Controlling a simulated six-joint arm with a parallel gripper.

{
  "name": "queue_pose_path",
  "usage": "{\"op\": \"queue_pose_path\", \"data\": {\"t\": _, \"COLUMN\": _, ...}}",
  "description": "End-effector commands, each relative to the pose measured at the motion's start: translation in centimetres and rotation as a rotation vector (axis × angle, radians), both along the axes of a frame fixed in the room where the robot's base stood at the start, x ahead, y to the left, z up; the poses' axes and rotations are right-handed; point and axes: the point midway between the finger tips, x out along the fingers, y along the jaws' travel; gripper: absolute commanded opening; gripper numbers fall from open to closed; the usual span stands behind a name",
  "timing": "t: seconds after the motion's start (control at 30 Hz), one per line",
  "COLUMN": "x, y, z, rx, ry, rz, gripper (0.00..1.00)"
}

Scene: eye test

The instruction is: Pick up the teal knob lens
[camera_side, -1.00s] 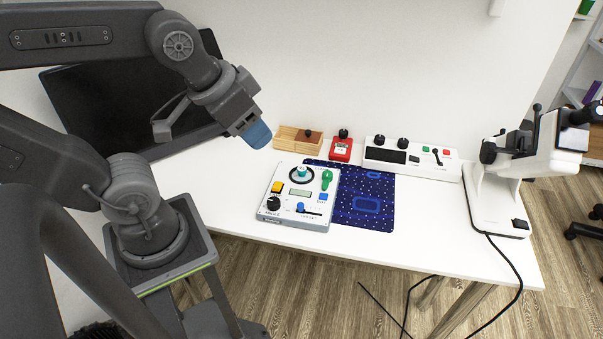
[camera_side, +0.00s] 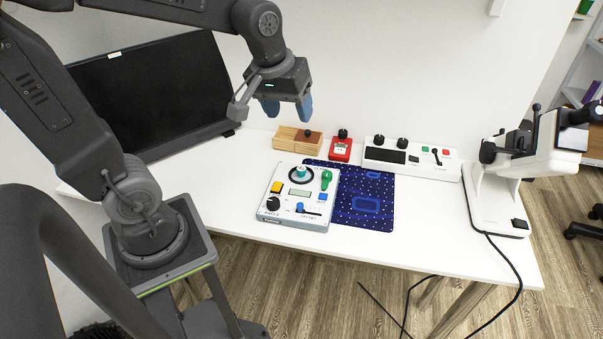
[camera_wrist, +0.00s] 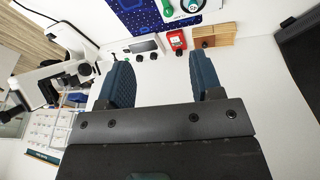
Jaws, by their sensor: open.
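The teal knob lens (camera_side: 301,171) sits inside a black ring on the top face of a white control box (camera_side: 262,210). It also shows at the top edge of the wrist view (camera_wrist: 193,5), partly cut off. My gripper (camera_side: 288,107) is open and empty, with blue fingers pointing down. In the side view it appears above the knob and slightly left of it, well apart from it. In the wrist view my gripper (camera_wrist: 161,72) has a wide gap between its fingers, with only white surface between them.
The control box also carries a green lever (camera_side: 326,178), a yellow button (camera_side: 277,187) and a black dial (camera_side: 273,203). Behind it stand a wooden box (camera_side: 288,141), a red box (camera_side: 340,152) and a white panel (camera_side: 440,170). A navy mat (camera_side: 385,215) lies right; a dark monitor (camera_side: 150,95) stands left.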

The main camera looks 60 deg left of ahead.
Motion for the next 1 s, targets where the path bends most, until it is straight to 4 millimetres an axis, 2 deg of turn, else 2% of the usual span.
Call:
{"op": "queue_pose_path", "data": {"t": 0.03, "x": 1.6, "y": 1.2, "z": -1.1, "rx": -0.024, "ry": 0.036, "rz": 0.093, "gripper": 0.6}}
{"op": "queue_pose_path", "data": {"t": 0.2, "x": 5.9, "y": 5.0, "z": -5.1, "rx": -0.096, "ry": 0.12, "rz": 0.405, "gripper": 0.6}}
{"op": "queue_pose_path", "data": {"t": 0.4, "x": 9.1, "y": 9.4, "z": -10.8, "rx": -0.154, "ry": 0.206, "rz": 0.732, "gripper": 0.6}}
{"op": "queue_pose_path", "data": {"t": 0.5, "x": 9.9, "y": 10.9, "z": -13.0, "rx": -0.17, "ry": 0.232, "rz": 0.842, "gripper": 0.6}}
{"op": "queue_pose_path", "data": {"t": 0.6, "x": 10.2, "y": 11.7, "z": -14.3, "rx": -0.179, "ry": 0.244, "rz": 0.908, "gripper": 0.6}}
{"op": "queue_pose_path", "data": {"t": 0.77, "x": 10.3, "y": 12.0, "z": -16.0, "rx": -0.182, "ry": 0.256, "rz": 0.938, "gripper": 0.6}}
{"op": "queue_pose_path", "data": {"t": 1.0, "x": 10.2, "y": 12.0, "z": -20.5, "rx": -0.182, "ry": 0.257, "rz": 0.935, "gripper": 0.6}}
